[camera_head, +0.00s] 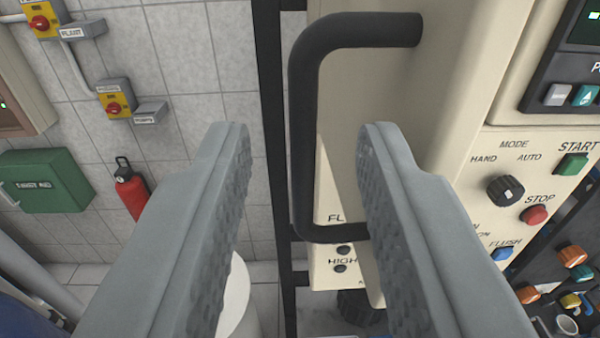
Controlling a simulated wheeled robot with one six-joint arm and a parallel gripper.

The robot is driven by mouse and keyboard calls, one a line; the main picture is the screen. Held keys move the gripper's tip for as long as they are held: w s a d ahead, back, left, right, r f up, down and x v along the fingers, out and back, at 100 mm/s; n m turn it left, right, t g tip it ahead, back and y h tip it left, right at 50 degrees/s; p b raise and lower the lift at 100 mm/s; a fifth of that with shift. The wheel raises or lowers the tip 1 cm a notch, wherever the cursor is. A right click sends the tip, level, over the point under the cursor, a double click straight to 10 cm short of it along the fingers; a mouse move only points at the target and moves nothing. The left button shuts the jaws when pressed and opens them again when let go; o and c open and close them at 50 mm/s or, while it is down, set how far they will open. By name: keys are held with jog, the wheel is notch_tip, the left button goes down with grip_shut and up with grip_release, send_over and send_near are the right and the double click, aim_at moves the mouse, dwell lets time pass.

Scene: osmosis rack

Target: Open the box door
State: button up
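A black bar handle (303,140) stands upright on a cream box (385,80), and its ends bend right toward the box. The face carrying the handle appears to be the box door, but I cannot make out its edges. My gripper (306,135) is open, with one grey finger on each side of the handle's upright bar as seen here. Gaps show on both sides of the bar. The right finger hides part of the handle's lower end and the face behind it. I cannot tell how deep the bar sits relative to the fingertips.
The box's right face carries a mode knob (505,190), a green start button (572,163) and a red stop button (535,215). A dark frame post (272,100) runs behind the handle. Left, a tiled wall holds a green first-aid box (45,180) and a red extinguisher (131,190).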

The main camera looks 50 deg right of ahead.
jog(key=v, duration=1.5)
jog(key=shift+a, duration=0.1)
jog(key=s+d+f+n+t+y, duration=0.2)
jog(key=s+d+f+n+y, duration=0.25)
jog(key=d, duration=0.25)
jog(key=s+d+f+n+t+y, duration=0.1)
jog(key=s+d+f+n+y, duration=0.35)
jog(key=d, duration=0.25)
jog(key=s+d+f+t+y, duration=0.1)
jog(key=s+d+f, duration=0.3)
jog(key=s+f, duration=1)
jog(key=s+d+f+n+t+y, duration=0.1)
jog(key=s+d+f+y, duration=0.3)
jog(key=s+f, duration=0.9)
notch_tip(320, 180, down, 5)
jog(key=shift+s+d+r+n+t, duration=0.1)
jog(key=shift+s+d+n+t, duration=0.3)
jog(key=shift+t, duration=0.3)
jog(key=shift+w+a, duration=0.1)
